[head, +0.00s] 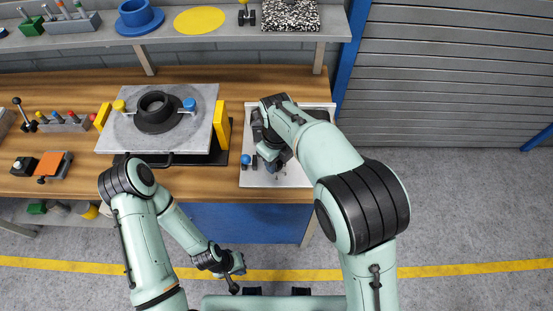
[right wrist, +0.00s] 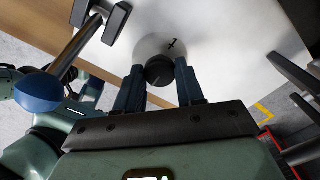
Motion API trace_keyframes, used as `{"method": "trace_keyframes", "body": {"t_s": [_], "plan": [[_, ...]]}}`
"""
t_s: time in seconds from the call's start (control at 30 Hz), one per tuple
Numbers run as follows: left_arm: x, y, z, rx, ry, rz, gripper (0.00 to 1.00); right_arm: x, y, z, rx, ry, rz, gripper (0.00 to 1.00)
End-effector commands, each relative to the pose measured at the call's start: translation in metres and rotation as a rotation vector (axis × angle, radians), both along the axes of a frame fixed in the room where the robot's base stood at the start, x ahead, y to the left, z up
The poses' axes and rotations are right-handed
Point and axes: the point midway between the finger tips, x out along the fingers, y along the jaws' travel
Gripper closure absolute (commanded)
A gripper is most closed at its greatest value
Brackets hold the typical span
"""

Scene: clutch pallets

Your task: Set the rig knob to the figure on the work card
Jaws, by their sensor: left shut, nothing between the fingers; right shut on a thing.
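In the right wrist view, a dark round knob (right wrist: 160,70) sits on a pale round dial (right wrist: 150,47) with a small black mark. My right gripper (right wrist: 160,78) is shut on the knob, one dark blue finger on each side. The knob's pointer and any figures are too small or hidden to read. In the head view, the rig's white panel (head: 292,178) lies at the bench's right end; my right arm hides the knob. My left gripper (head: 232,276) is shut and empty, low in front of the bench. I cannot make out a work card.
A blue ball handle (head: 246,160) stands on the panel's left side. Left of it, a grey plate (head: 205,103) carries a black ring (head: 156,112), with yellow blocks beside it. Levers and small items crowd the bench's left end. A shelf (head: 110,42) runs behind. Floor at right is clear.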

Motion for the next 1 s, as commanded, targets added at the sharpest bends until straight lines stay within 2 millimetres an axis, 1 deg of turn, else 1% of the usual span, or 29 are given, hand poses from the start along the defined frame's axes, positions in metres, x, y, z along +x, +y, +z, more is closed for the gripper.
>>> {"method": "trace_keyframes", "body": {"t_s": [0.1,0.13,0.2,0.5,0.57,0.63,0.77,1.0], "plan": [[0.0,0.0,0.0,0.0,0.0,0.0,1.0,0.0,0.0,0.0,-0.001,-0.001,0.001,0.93],[0.0,0.0,0.0,0.0,0.0,0.0,1.0,0.0,0.0,0.0,-0.001,-0.001,0.001,0.56],[0.0,0.0,0.0,0.0,0.0,0.0,1.0,0.0,0.0,0.0,-0.001,-0.001,0.001,0.37],[0.0,0.0,0.0,0.0,0.0,0.0,1.0,0.0,0.0,0.001,0.001,-0.001,0.001,0.37],[0.001,0.0,0.001,0.0,-0.001,0.0,1.0,0.0,0.0,0.005,0.001,-0.002,0.002,0.37],[0.002,0.0,0.002,0.0,-0.002,0.0,1.0,0.001,0.001,0.012,0.001,-0.004,0.003,0.37],[0.005,0.0,0.006,0.0,-0.007,0.0,1.0,0.001,0.001,0.037,0.003,-0.006,0.003,0.37],[0.015,0.0,0.016,0.0,-0.017,0.0,1.0,0.002,0.0,0.093,0.003,-0.007,0.001,0.37]]}}
